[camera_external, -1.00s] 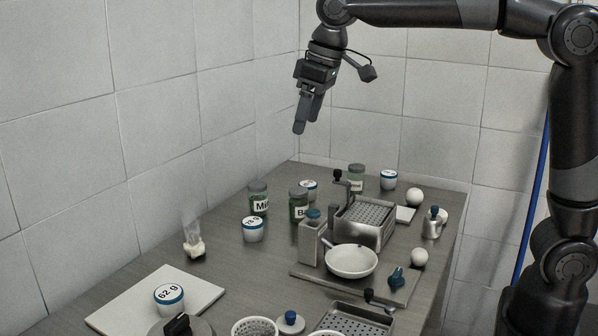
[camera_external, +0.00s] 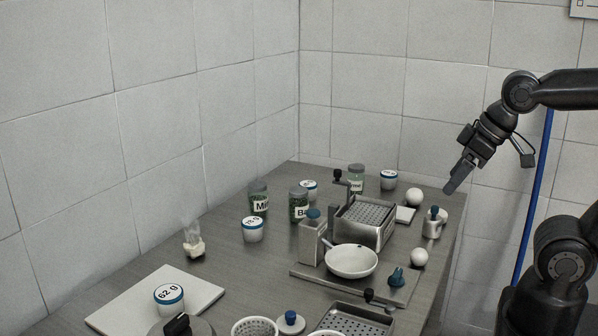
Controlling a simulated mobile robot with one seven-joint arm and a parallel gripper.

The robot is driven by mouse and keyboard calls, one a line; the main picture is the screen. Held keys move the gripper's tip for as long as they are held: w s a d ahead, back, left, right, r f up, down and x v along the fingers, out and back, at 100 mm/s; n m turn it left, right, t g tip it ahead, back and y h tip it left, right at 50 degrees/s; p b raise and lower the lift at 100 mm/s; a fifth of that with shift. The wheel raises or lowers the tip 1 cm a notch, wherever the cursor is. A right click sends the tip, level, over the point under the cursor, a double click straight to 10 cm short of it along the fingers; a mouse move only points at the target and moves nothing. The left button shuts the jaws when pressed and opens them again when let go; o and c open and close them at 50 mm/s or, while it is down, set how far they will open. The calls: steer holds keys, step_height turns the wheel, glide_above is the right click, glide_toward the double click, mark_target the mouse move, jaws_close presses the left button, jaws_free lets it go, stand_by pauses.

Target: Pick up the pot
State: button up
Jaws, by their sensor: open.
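I cannot tell for sure which thing is the pot. A white, round, shallow pan (camera_external: 352,262) sits on a dark board at the middle right of the table. A grey round lid with a black knob (camera_external: 182,327) is cut off at the bottom edge; what is under it is hidden. My gripper (camera_external: 453,185) is open and empty. It hangs tilted down in the air near the table's right edge, above and to the right of the pan, touching nothing.
A white board (camera_external: 125,305) lies front left. The table's left middle is fairly clear.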

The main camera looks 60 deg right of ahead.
steer(key=shift+o, duration=0.4)
steer(key=w+d+r+m+g+h, duration=0.1)
steer(key=w+d+r+m, duration=0.1)
steer(key=w+d, duration=0.8)
steer(key=m+g+y, duration=0.1)
steer(key=m, duration=0.3)
glide_toward(390, 173)
steer(key=x, duration=1)
steer(key=shift+w+a+f, duration=0.1)
steer(key=shift+f, duration=0.25)
steer(key=c, duration=1.1)
